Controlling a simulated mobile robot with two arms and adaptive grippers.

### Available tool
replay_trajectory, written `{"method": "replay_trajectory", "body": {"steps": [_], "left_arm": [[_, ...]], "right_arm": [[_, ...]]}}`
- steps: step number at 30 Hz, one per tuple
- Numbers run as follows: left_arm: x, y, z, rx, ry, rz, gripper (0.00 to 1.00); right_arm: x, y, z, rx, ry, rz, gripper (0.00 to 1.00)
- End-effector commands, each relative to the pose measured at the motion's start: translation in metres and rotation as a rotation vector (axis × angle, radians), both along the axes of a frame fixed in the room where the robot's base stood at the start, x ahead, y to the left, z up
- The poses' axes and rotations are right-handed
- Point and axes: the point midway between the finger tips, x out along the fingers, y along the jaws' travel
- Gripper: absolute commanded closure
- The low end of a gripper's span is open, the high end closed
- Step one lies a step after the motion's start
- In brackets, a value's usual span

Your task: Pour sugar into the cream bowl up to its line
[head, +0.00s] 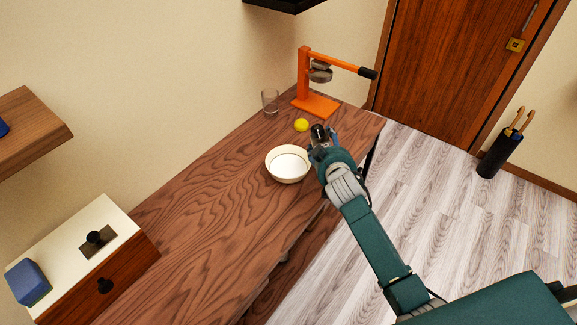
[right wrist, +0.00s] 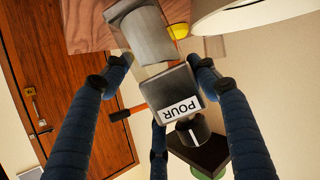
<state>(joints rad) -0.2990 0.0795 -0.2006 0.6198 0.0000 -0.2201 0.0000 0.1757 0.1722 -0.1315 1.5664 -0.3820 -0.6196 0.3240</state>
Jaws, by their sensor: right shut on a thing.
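The cream bowl (head: 288,176) stands upright on the wooden counter in the head view, with a thin dark line around its inside. Part of it shows at the top right of the right wrist view (right wrist: 245,14). My right gripper (head: 322,147) is just right of the bowl, shut on a container. In the right wrist view this container (right wrist: 162,92) has clear walls, pale grey contents and a dark end labelled "POUR". It is between the fingers of the gripper (right wrist: 160,75). I see no stream falling into the bowl. My left gripper is out of view.
A yellow lemon-like object (head: 301,125), a clear glass (head: 270,101) and an orange press (head: 303,80) with a black handle stand behind the bowl. A white-topped box (head: 75,242) is at the near left. The counter (head: 215,200) between is clear.

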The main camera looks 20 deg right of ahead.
Motion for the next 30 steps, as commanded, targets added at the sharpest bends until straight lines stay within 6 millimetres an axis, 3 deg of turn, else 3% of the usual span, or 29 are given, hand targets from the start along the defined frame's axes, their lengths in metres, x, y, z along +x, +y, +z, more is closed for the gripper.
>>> {"method": "replay_trajectory", "body": {"steps": [4, 13, 22, 30], "left_arm": [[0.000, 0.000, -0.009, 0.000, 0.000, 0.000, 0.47], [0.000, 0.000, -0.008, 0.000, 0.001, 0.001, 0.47], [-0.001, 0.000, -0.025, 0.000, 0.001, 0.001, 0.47], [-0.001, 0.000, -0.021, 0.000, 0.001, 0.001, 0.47]], "right_arm": [[0.001, 0.003, -0.001, -0.076, 0.009, 0.001, 0.75], [0.001, 0.008, 0.015, -0.225, 0.027, 0.001, 0.75], [0.002, 0.013, 0.010, -0.375, 0.045, 0.000, 0.75], [0.002, 0.011, 0.023, -0.509, 0.062, -0.001, 0.75]]}}
